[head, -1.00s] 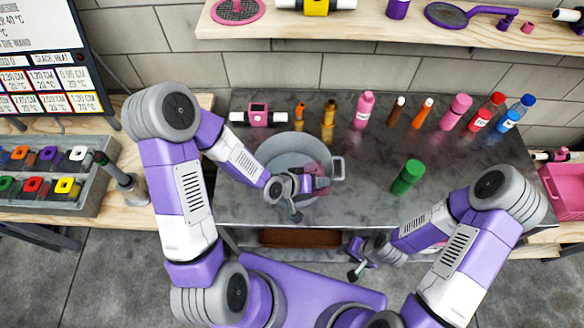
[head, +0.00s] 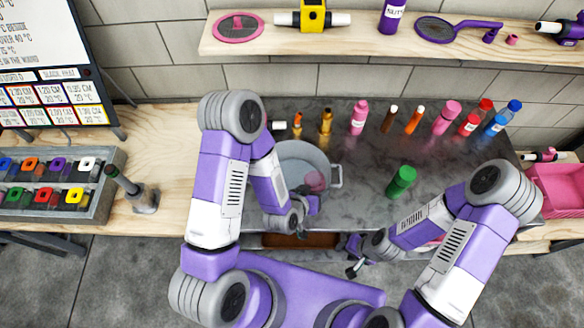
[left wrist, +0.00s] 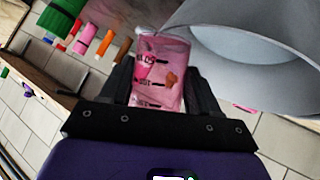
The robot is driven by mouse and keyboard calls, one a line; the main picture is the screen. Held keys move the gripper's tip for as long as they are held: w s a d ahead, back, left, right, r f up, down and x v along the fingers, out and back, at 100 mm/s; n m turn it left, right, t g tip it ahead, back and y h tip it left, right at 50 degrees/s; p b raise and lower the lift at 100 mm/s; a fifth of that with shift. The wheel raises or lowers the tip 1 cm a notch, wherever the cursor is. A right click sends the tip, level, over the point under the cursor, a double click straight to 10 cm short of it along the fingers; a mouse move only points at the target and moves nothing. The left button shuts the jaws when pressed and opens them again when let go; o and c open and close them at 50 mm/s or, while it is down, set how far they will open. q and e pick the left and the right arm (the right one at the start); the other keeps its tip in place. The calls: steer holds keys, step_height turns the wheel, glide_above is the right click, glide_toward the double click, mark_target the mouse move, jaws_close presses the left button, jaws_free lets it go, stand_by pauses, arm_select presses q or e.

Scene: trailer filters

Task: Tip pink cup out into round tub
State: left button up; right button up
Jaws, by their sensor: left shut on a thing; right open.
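The pink cup (left wrist: 162,72) is see-through, with dark marks and small printed pictures on its wall. My left gripper (head: 314,198) is shut on it, with the dark fingers on either side of the cup in the left wrist view. In the head view the cup (head: 316,181) shows at the near right part of the grey round tub (head: 290,152). The tub's wall (left wrist: 205,25) is close beside the cup in the left wrist view. I cannot tell the cup's exact tilt or whether anything is in it. My right gripper (head: 352,262) is open and empty at the counter's front edge.
A green bottle (head: 401,181) stands right of the tub on the dark counter (head: 350,205). Several bottles, one of them pink (head: 358,117), line the back. A shelf (head: 350,42) runs above. A pink crate (head: 558,188) is at far right. The counter between tub and green bottle is clear.

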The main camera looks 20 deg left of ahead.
mark_target(319, 186)
arm_select(q)
steer(key=shift+s+d+r+m+t+y+p, duration=0.2)
steer(key=shift+s+r+m+t+y+p, duration=0.1)
steer(key=shift+t+p, duration=0.1)
steer(key=shift+d+r+y, duration=0.1)
steer(key=shift+d+y, duration=0.05)
steer(key=shift+y, duration=0.15)
steer(key=shift+s+d+f+m+t+y+b, duration=0.1)
steer(key=shift+s+f+m+t+y+b, duration=0.25)
steer(key=shift+m+t+b, duration=0.35)
steer(key=shift+w, duration=0.1)
steer(key=shift+y, duration=0.25)
step_height(319, 186, up, 5)
steer(key=p, duration=0.4)
steer(key=shift+r+p, duration=0.2)
steer(key=shift+p, duration=0.2)
steer(key=shift+f, duration=0.1)
